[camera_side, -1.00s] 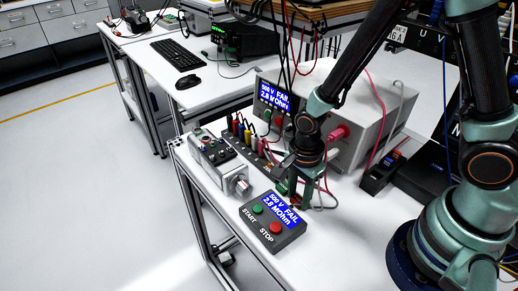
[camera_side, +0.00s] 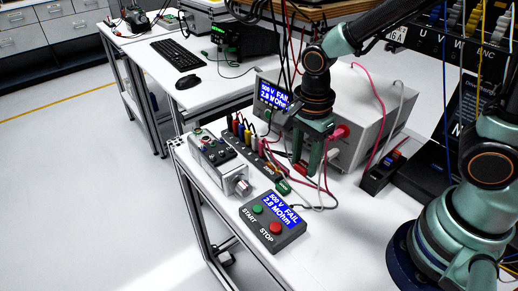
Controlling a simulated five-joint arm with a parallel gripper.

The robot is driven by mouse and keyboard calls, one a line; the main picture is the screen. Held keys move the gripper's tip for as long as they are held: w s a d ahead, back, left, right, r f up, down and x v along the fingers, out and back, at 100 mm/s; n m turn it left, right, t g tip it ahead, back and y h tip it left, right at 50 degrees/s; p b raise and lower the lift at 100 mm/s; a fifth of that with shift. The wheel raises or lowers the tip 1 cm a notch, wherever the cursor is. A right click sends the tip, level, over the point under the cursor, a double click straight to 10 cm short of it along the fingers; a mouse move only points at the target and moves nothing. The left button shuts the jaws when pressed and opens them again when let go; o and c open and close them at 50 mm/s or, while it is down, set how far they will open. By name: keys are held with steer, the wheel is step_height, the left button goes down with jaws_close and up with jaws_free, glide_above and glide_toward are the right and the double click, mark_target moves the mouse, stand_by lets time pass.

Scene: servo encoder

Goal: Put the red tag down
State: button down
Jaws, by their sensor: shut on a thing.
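My gripper (camera_side: 307,171) is shut, with its two green fingers pointing down above the bench, in front of the white tester. A small patch of red shows between the fingertips; I take it to be the red tag (camera_side: 304,166), mostly hidden by the fingers. A small green piece (camera_side: 283,187) with a pale mark lies on the bench, below and left of the gripper.
The silver servo unit (camera_side: 217,158) and a row of coloured plugs (camera_side: 247,140) are to the left. A button box (camera_side: 273,222) reading "500 V FAIL 2.8 MOhm" stands in front. The white tester (camera_side: 365,118) is behind; loose leads hang close by.

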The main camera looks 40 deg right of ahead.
step_height(320, 180, up, 8)
step_height(320, 180, up, 8)
steer(key=f+n, duration=0.1)
steer(key=n, duration=1.7)
glide_above(232, 167)
step_height(232, 167, down, 19)
steer(key=shift+f, duration=0.1)
steer(key=shift+f, duration=0.1)
steer(key=shift+c, duration=2.3)
jaws_free()
